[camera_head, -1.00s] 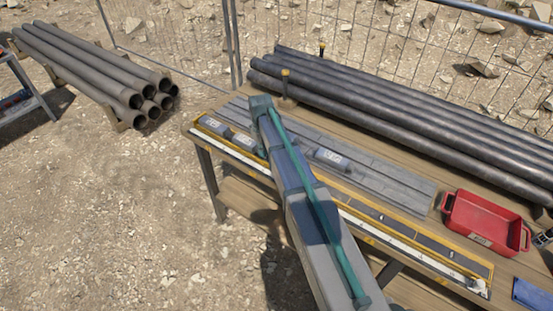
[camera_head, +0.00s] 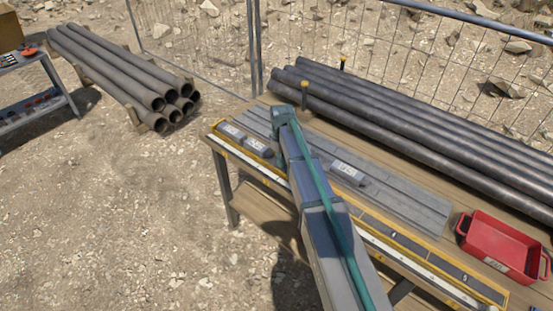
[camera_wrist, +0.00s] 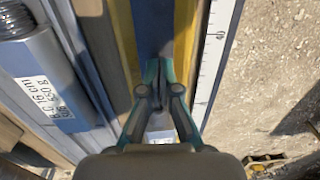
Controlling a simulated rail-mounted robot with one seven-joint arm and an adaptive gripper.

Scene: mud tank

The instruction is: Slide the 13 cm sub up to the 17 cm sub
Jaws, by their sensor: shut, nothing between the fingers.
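Two blue-grey subs with white labels lie in line in the yellow-edged channel in the head view: one at the left end (camera_head: 232,132), one just right of it (camera_head: 257,146). They look end to end or nearly so; I cannot tell whether they touch. Their labels are too small to read. My gripper (camera_wrist: 160,88) is shut and empty over the channel in the wrist view. A pale patch shows low between its fingers, too hidden to identify. In the head view my arm hides the gripper and part of the channel.
Another sub (camera_head: 348,171), on the grey grooved board (camera_head: 400,200), also shows in the wrist view (camera_wrist: 45,80), its label seemingly reading 16 cm. A white ruler (camera_wrist: 212,60) runs along the channel. A red tray (camera_head: 500,242) stands right; long dark pipes (camera_head: 410,125) lie behind.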

